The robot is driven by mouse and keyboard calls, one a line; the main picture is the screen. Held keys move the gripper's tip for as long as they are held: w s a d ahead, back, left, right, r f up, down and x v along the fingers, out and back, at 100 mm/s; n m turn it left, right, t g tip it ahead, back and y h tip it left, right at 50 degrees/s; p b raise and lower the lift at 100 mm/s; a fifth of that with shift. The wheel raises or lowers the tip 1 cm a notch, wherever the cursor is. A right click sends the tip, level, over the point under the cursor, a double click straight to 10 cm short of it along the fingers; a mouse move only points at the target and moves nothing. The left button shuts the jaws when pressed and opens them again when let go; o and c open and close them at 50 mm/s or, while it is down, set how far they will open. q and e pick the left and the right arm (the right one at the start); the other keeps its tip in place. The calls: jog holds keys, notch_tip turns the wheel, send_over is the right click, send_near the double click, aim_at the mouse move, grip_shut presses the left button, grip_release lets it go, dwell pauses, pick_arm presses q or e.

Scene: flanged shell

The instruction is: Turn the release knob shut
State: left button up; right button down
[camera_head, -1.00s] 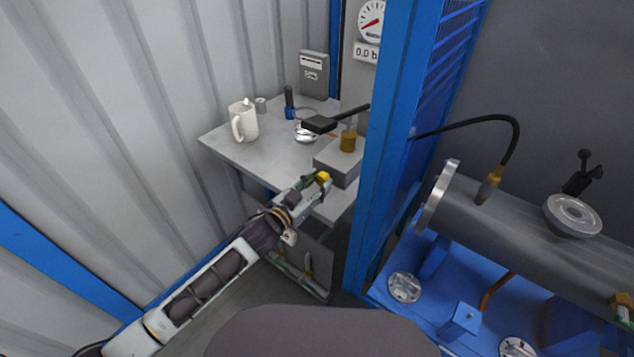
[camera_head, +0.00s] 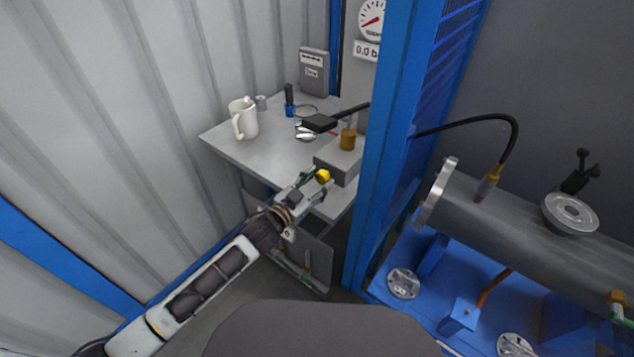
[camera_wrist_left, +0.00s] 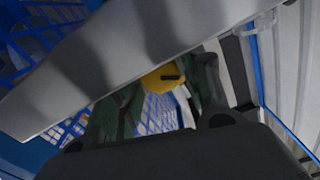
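The yellow knob (camera_head: 323,175) shows at the front edge of the grey block on the bench. I take it to be the release knob. My left gripper (camera_head: 319,182) reaches up to it from the lower left, with its green-padded fingers spread. In the left wrist view the knob (camera_wrist_left: 163,77) lies between the two green pads, closer to the right one, with gaps showing. It bears a dark slot or mark. A green and gold part (camera_head: 619,303) at the right edge may be my right gripper at a fitting; it is cut off.
The grey bench (camera_head: 267,149) holds a white mug (camera_head: 243,119), a blue-and-black tool (camera_head: 289,101) and a grey block (camera_head: 340,160). A blue post (camera_head: 387,150) stands close right of the block. Beyond it a grey cylindrical shell (camera_head: 530,218) lies over a blue base.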

jog(key=shift+w, duration=0.1)
pick_arm(q)
jog(key=shift+s, duration=0.1)
jog(key=v, duration=1.2)
dwell(0.8)
jog(key=shift+o, duration=0.2)
